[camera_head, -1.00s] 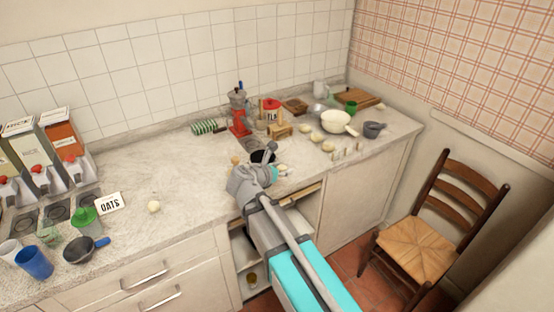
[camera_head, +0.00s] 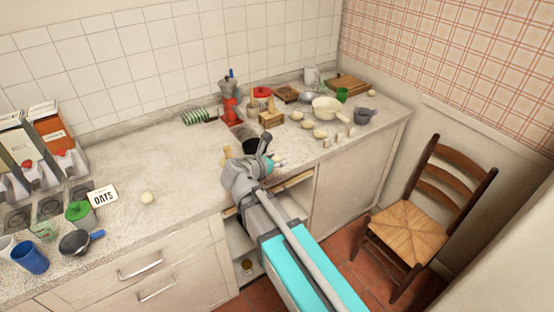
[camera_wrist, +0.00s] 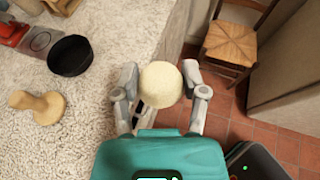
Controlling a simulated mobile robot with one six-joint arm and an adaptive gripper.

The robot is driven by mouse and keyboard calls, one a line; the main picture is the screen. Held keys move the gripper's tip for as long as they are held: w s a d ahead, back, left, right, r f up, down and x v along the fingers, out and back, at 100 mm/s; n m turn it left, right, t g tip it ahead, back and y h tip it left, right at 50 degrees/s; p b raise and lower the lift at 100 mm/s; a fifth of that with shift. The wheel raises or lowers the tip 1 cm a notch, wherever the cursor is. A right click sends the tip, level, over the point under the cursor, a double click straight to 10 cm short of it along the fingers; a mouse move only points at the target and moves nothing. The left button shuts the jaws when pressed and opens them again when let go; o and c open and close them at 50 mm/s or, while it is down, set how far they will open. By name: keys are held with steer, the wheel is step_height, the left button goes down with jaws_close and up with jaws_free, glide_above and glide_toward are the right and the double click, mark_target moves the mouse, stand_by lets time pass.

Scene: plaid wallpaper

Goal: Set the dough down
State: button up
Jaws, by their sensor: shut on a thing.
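The dough (camera_wrist: 160,84) is a pale, round lump in the wrist view. My gripper (camera_wrist: 160,92) is shut on it, with one grey finger on each side. In the wrist view, the dough is seen against the counter's front edge and the red tiled floor beyond. In the head view, my gripper (camera_head: 272,161) is by the front edge of the counter (camera_head: 185,165), and the dough in it cannot be made out clearly.
A black bowl (camera_wrist: 70,55) and a wooden knobbed tool (camera_wrist: 40,105) stand left of my gripper. Several pale lumps (camera_head: 320,133) and a cream pan (camera_head: 327,107) lie at the right. Open counter lies left, around a lone pale ball (camera_head: 147,198). A chair (camera_head: 410,230) stands right.

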steer(key=shift+a, duration=0.1)
steer(key=s+a+n+t+y, duration=0.1)
steer(key=s+a, duration=0.3)
steer(key=a, duration=0.7)
steer(key=s+a+n+t+y, duration=0.1)
steer(key=s+a+n+y, duration=0.2)
steer(key=a, duration=0.9)
steer(key=shift+s+r+n+t+y, duration=0.2)
steer(key=shift+s+n+t+y, duration=0.1)
steer(key=shift+s+n+y, duration=0.15)
steer(key=shift+w+a+f, duration=0.1)
steer(key=shift+w, duration=0.05)
steer(key=w+a+f+b, duration=0.2)
steer(key=w+f+b, duration=0.1)
steer(key=w+a+f+b, duration=0.3)
steer(key=w, duration=0.1)
steer(key=w+a+f+b, duration=0.2)
steer(key=w+f, duration=0.1)
steer(key=shift+w+a+b, duration=0.2)
steer(key=shift+w+b, duration=0.15)
steer(key=shift+b, duration=0.05)
steer(key=shift+r, duration=0.1)
